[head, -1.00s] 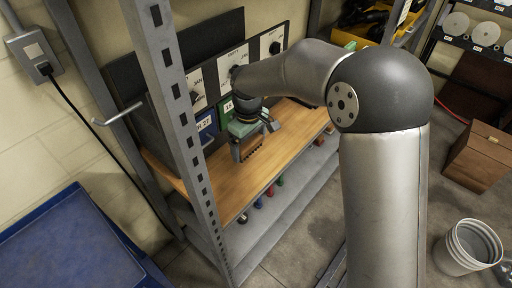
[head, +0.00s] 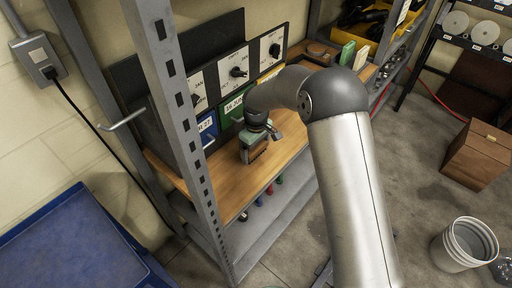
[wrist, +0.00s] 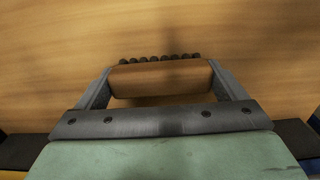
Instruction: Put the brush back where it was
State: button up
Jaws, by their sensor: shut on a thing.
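The brush has a brown wooden body (wrist: 160,80) and a row of dark bristle tufts along its far edge in the wrist view. My gripper (wrist: 163,84) is shut on this body, with one grey finger at each end. In the head view my gripper (head: 256,154) is low over the wooden bench top (head: 226,190), in front of the green labelled bin. The brush shows there only as a small brown patch, partly hidden by the gripper. I cannot tell whether the brush touches the bench top.
Knob panels (head: 238,72) stand behind the bench, above a blue bin (head: 208,127) and a green bin (head: 233,108). A grey upright post (head: 180,110) stands at the left front. Green (head: 347,53) and white blocks stand at the far right end. The bench's front left is clear.

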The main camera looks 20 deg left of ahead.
aim_at(256, 147)
jog(key=shift+f, duration=0.2)
jog(key=o, duration=0.7)
notch_tip(256, 147, up, 12)
jog(key=b, duration=0.1)
jog(key=s+d+r+m, duration=0.2)
jog(key=d+r, duration=0.1)
jog(key=d, duration=0.3)
jog(key=s+d+r+m, duration=0.1)
jog(key=s+d+r, duration=0.15)
jog(key=d, duration=0.35)
jog(key=s+d+m, duration=0.3)
jog(key=s+d, duration=0.3)
jog(key=s, duration=0.1)
jog(key=s+d+m, duration=0.3)
jog(key=s+d, duration=0.4)
jog(key=s, duration=0.1)
jog(key=s+d+m, duration=0.4)
jog(key=s+d, duration=0.3)
jog(key=s, duration=0.1)
jog(key=shift+s+d+f, duration=0.15)
jog(key=shift+s+f, duration=0.05)
